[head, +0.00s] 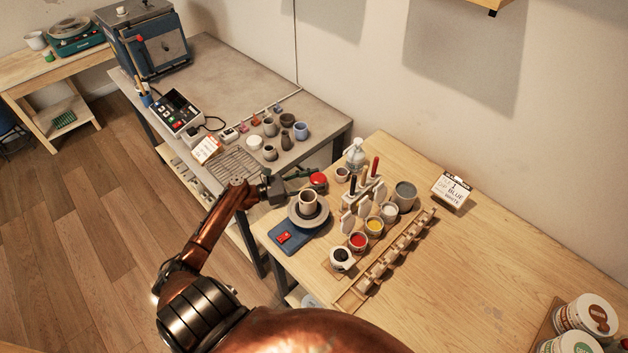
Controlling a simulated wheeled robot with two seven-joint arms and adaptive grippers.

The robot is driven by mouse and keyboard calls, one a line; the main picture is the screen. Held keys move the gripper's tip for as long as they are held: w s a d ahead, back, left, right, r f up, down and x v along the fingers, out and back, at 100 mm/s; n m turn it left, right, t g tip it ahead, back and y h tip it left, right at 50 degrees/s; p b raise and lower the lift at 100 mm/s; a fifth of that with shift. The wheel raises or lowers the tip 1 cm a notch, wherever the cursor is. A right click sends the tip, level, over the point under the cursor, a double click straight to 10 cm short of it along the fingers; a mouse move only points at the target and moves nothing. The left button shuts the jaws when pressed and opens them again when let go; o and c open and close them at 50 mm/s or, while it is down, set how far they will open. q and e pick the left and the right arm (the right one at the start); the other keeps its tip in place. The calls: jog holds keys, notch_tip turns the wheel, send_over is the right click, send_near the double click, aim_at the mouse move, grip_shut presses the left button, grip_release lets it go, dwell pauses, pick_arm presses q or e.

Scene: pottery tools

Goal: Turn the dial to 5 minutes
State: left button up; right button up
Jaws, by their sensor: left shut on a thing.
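My left gripper (303,183) reaches in over the near left corner of the wooden table. It is shut on a small red round thing (318,180), which may be the dial; the gripper's fingers and the small size hide the exact contact. I cannot read any minute marks or a pointer on it. My right gripper is not in view.
A beige cup (308,203) stands on a round grey wheel (294,217) just below the gripper. A tool rack (361,201), a bottle (355,155) and several paint pots stand close on the right. A control box (177,112) sits on the grey table.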

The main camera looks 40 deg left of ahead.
pick_arm(q)
jog(key=c, duration=0.3)
jog(key=shift+a+m+h+b, duration=0.1)
jog(key=shift+m+h+b, duration=0.25)
jog(key=shift+b, duration=0.2)
jog(key=shift+c, duration=0.2)
jog(key=m+g+h+b, duration=0.2)
jog(key=b, duration=0.1)
jog(key=shift+w+a+f+g+h, duration=0.1)
jog(key=shift+w+f+g+h, duration=0.15)
jog(key=shift+g+h, duration=0.1)
jog(key=shift+r+m+g+h+b, duration=0.1)
jog(key=shift+m+g+h+b, duration=0.55)
jog(key=shift+g+b, duration=0.15)
jog(key=shift+s+r, duration=0.1)
jog(key=o, duration=1.2)
